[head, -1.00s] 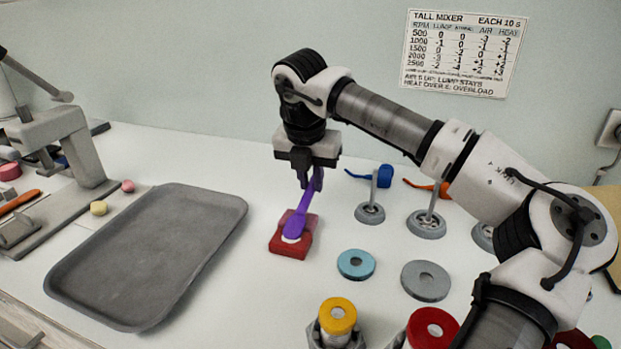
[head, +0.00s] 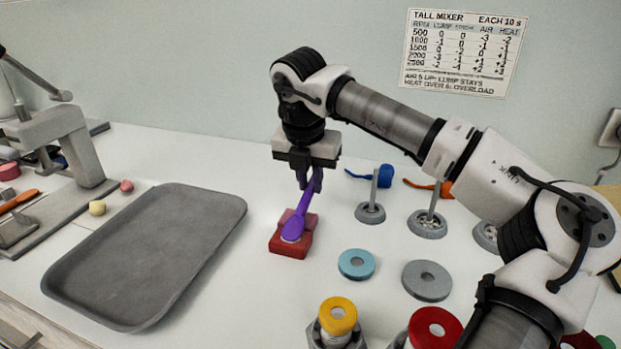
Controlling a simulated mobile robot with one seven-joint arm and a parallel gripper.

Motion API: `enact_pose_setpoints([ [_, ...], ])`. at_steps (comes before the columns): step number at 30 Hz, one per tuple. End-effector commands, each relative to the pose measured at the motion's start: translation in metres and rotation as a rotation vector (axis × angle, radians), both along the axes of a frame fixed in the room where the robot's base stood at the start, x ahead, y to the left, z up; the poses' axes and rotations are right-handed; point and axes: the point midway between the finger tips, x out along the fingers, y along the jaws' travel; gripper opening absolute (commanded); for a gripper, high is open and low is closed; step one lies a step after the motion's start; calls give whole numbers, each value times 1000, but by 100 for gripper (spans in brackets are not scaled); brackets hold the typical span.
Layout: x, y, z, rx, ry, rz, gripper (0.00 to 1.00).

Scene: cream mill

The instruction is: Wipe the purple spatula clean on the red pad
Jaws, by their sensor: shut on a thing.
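My gripper (head: 307,182) points down over the table and is shut on the handle of the purple spatula (head: 294,221). The spatula slants down and slightly left, with its broad end over the red pad (head: 289,247). The broad end looks to be on or just above the pad; I cannot tell whether they touch. A small pale patch shows at the spatula's lower tip. The pad is a small red block lying on the white table, right of the grey tray.
An empty grey tray (head: 226,200) lies to the left. Upright rods on round bases (head: 370,213), a blue spatula (head: 385,175) and an orange one (head: 415,184) are further right. A yellow-topped jar (head: 338,317) stands in front.

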Motion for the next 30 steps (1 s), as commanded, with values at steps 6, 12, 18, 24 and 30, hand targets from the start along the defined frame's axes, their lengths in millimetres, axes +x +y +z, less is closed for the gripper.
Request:
enact_pose_setpoints([
  [6, 0, 0, 9, 0, -1, 0, 0],
  [12, 0, 0, 23, -2, -1, 0, 0],
  [18, 0, 0, 38, 0, 0, -1, 0],
  [24, 0, 0, 52, 0, -1, 0, 0],
  [30, 0, 0, 61, -1, -1, 1, 0],
])
